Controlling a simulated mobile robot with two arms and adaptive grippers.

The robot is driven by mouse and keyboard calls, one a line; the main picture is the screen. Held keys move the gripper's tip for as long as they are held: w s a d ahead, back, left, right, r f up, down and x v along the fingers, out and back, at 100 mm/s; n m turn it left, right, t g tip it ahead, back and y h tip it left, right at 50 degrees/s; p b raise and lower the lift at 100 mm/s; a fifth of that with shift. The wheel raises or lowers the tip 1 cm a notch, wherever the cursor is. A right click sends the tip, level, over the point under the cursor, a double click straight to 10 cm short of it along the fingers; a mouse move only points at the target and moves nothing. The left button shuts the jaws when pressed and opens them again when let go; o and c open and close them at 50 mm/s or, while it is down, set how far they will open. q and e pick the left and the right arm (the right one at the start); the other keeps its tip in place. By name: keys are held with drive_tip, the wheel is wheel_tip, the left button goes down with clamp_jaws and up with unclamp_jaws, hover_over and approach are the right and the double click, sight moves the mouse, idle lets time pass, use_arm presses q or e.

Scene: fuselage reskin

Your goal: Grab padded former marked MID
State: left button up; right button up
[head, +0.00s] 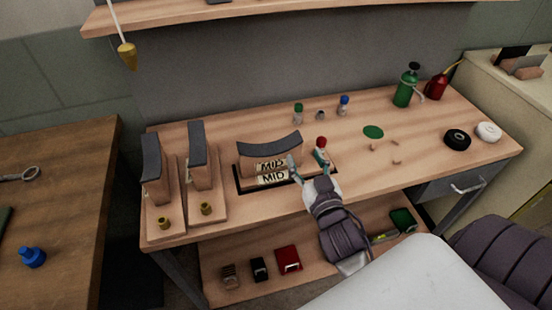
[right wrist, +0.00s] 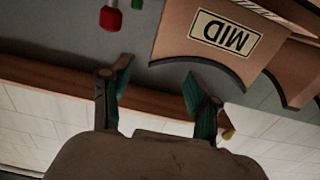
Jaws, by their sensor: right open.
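The padded former marked MID (head: 270,145) is a wooden block with a curved dark pad on top, at the middle front of the workbench. Two pale labels show at its front; the lower reads MID. It shows upside down in the right wrist view (right wrist: 178,33), with its MID label beyond my fingers. My right gripper (head: 308,167) is open at the former's right end, its left finger close to that end; contact cannot be told. In the right wrist view the two fingers of my right gripper (right wrist: 158,90) are apart with nothing between them. My left gripper is out of view.
Two upright padded blocks (head: 152,168) (head: 198,155) stand left on the workbench (head: 225,228). A red-capped bottle (head: 320,146) stands close to my right gripper. Small bottles, a green can (head: 405,88) and tape rolls (head: 457,139) lie behind and right. A lower shelf holds small items.

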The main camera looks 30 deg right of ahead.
sight(297, 145)
drive_tip(key=x, duration=0.8)
drive_tip(key=shift+a+p, duration=0.15)
drive_tip(key=shift+p, duration=0.2)
drive_tip(key=shift+s, duration=0.1)
clamp_jaws()
drive_tip(key=shift+r, duration=0.1)
